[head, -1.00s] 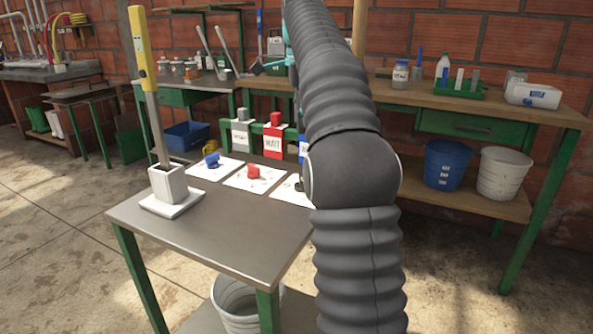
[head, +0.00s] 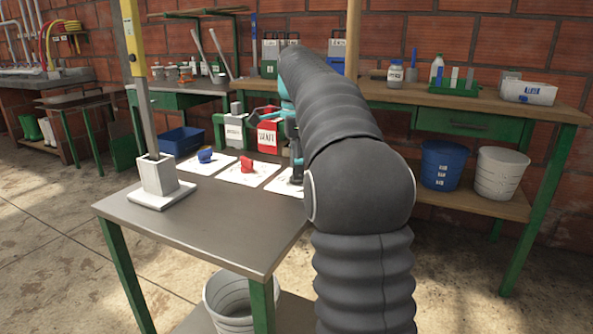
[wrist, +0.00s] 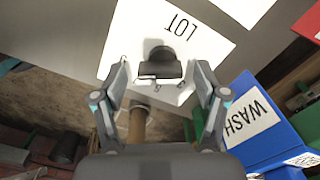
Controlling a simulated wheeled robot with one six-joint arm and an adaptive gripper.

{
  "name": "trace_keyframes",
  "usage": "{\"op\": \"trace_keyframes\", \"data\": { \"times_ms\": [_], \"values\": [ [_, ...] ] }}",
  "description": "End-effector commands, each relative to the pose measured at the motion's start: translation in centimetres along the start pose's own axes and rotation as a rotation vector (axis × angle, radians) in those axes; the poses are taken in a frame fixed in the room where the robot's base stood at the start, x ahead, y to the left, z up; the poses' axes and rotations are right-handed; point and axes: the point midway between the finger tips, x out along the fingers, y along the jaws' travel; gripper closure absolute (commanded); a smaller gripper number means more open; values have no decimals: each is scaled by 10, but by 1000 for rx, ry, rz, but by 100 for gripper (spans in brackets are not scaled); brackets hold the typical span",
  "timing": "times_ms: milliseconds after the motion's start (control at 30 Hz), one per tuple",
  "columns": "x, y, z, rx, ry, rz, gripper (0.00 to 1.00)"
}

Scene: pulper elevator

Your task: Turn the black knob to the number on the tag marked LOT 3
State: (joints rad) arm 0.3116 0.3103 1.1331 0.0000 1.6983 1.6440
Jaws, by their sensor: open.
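The black knob (wrist: 160,66) sits on a white sheet (wrist: 205,45) printed LOT, seen upside down in the wrist view. My gripper (wrist: 162,72) is open, with one finger on either side of the knob in the picture; I cannot tell whether they touch it. In the head view my gripper (head: 290,125) is mostly hidden by my arm, over the third white sheet (head: 285,182). The black knob is hard to make out there. No number on a LOT 3 tag is readable.
A blue knob (head: 205,156) and a red knob (head: 246,164) sit on their own sheets to the left. A blue container (wrist: 275,140) tagged WASH stands close right in the wrist view.

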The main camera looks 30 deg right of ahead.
Motion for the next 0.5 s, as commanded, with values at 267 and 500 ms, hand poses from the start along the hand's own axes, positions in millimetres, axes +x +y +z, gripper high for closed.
{"op": "trace_keyframes", "data": {
  "times_ms": [267,500],
  "values": [
    [2,0,0,0,0,-1,27],
    [2,0,0,0,0,0,75]
  ]
}}
